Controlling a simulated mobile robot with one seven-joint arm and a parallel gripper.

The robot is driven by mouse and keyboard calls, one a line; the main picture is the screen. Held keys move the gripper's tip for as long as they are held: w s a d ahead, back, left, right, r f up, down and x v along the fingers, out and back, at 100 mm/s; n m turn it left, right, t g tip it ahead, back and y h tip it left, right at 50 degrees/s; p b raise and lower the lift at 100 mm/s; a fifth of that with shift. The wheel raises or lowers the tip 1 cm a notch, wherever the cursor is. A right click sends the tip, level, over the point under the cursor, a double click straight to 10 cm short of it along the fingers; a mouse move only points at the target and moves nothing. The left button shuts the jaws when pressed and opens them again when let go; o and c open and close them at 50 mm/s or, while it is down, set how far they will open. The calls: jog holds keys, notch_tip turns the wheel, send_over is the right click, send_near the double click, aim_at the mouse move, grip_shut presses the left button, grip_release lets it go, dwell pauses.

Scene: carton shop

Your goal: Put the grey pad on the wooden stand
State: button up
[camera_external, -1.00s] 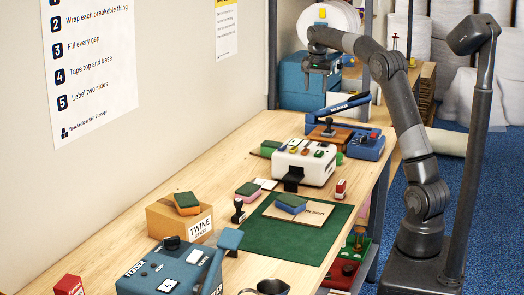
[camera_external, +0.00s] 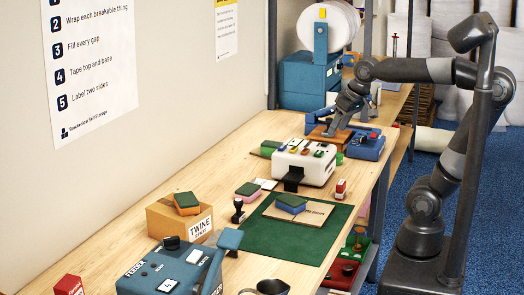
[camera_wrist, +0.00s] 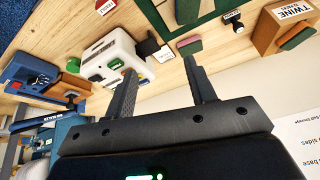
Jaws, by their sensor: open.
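I cannot clearly make out a grey pad in either view. A small brown wooden piece (camera_external: 322,137) by the blue machine may be the wooden stand; my gripper partly covers it. It also shows in the wrist view (camera_wrist: 42,98) with a dark piece beside it. My gripper (camera_external: 333,131) is open above that area, behind the white machine. In the wrist view my gripper (camera_wrist: 157,72) has its two fingers wide apart with nothing between them.
The white machine (camera_external: 305,164) stands in front of my gripper, the blue machine (camera_external: 369,147) to its right. A green-topped blue sponge (camera_external: 291,204) lies on a wooden board (camera_external: 317,212) over a green mat (camera_external: 290,236). The twine box (camera_external: 175,224) is nearer.

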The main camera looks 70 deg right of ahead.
jog(key=s+a+f+n, duration=0.3)
jog(key=s+a+f, duration=0.1)
jog(key=s, duration=0.3)
jog(key=shift+f+t+y, duration=0.3)
jog(key=shift+f, duration=0.6)
